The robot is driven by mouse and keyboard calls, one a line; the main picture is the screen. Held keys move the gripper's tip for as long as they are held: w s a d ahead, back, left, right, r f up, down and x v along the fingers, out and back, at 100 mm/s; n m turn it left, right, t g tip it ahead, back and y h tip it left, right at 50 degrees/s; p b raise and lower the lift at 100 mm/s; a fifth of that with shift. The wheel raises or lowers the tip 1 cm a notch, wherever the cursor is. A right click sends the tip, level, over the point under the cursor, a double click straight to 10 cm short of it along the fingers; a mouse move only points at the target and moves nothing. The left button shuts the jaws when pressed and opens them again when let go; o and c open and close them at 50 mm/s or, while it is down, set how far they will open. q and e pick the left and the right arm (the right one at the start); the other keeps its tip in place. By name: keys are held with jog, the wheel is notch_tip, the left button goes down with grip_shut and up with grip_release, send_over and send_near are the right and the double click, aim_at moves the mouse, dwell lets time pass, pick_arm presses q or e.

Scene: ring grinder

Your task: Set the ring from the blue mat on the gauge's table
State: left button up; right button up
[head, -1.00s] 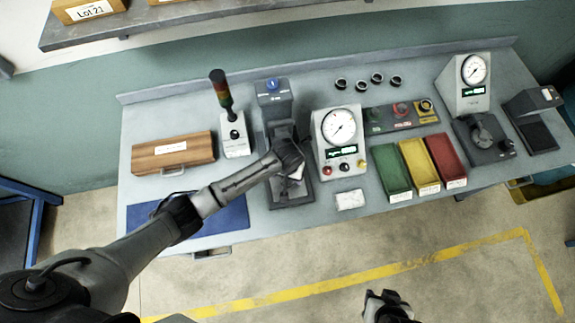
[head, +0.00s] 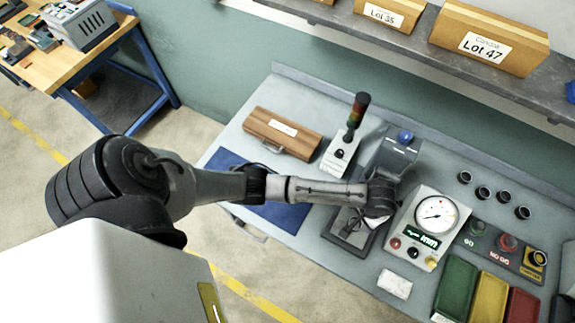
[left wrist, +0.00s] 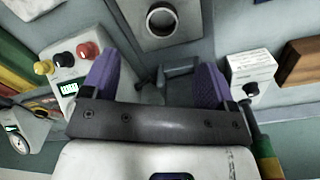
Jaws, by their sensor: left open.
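The ring is beyond the fingertips, towards the top of the left wrist view. In the head view my left gripper (head: 376,212) is over the stand and hides part of it. The blue mat (head: 286,214) shows no ring on its visible part; my arm covers some of it. My right gripper is out of view.
The dial box (head: 428,225) stands close right of the stand, the signal lamp (head: 354,115) behind left. A wooden case (head: 282,132) lies behind the mat. A white cloth (head: 395,283) and coloured bins (head: 455,288) are at the front right. Several black rings (head: 482,192) stand at the back.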

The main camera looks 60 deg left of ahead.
pick_arm(q)
jog(key=s+m+t+h, duration=0.1)
jog(key=s+m+h, duration=0.1)
jog(key=s, duration=1)
jog(key=s+a+r+m+t+y, duration=0.1)
jog(key=s+a+r+t+y, duration=0.1)
jog(key=s+a+r, duration=0.3)
jog(key=s+a, duration=0.3)
jog(key=s, duration=0.4)
jog(key=shift+s+a+r, duration=0.15)
jog(key=shift+s+a, duration=0.05)
notch_tip(320, 180, up, 7)
jog(key=p, duration=0.7)
jog(key=shift+r, duration=0.1)
